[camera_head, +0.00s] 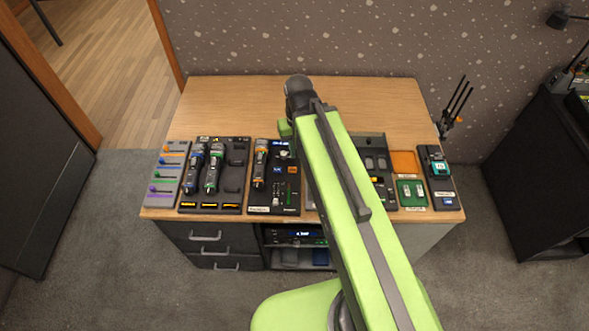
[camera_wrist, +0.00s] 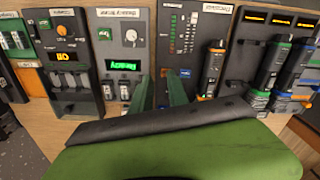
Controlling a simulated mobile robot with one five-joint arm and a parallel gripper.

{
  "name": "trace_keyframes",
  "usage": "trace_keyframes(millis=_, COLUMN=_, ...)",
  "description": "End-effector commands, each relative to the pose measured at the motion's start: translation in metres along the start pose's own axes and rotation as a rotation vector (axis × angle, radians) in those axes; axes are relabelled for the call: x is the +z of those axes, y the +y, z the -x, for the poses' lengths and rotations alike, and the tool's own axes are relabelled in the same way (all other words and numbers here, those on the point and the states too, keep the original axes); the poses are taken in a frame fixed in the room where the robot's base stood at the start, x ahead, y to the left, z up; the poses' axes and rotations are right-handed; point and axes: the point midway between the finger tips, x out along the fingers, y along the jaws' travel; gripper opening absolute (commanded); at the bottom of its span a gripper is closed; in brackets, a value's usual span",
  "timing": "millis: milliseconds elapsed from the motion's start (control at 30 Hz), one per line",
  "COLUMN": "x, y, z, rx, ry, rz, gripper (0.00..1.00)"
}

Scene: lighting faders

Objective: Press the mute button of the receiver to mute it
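A panel with one upright microphone (camera_head: 280,190) lies left of my arm, with a small blue display, a blue button, an orange button and sliders. It also shows in the wrist view (camera_wrist: 182,45), upside down, with its microphone (camera_wrist: 212,68). No mute button is legible. My gripper (camera_wrist: 161,88) shows two green fingers apart, nothing between them, above the panels.
A panel with a green display (camera_wrist: 123,50) is beside the microphone panel. A two-microphone charger (camera_head: 232,180) and a fader panel (camera_head: 166,175) lie to the left. Orange and green trays (camera_head: 404,162) and more panels lie right. My arm hides the middle; the desk's back (camera_head: 230,105) is bare.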

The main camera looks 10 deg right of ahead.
Motion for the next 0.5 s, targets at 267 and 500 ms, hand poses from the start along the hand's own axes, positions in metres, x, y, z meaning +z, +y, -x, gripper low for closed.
trace_keyframes(millis=267, x=0.0000, y=0.0000, z=0.0000, rx=0.000, ry=0.000, rz=0.000, gripper=0.00)
trace_keyframes(millis=500, x=0.0000, y=0.0000, z=0.0000, rx=0.000, ry=0.000, rz=0.000, gripper=0.00)
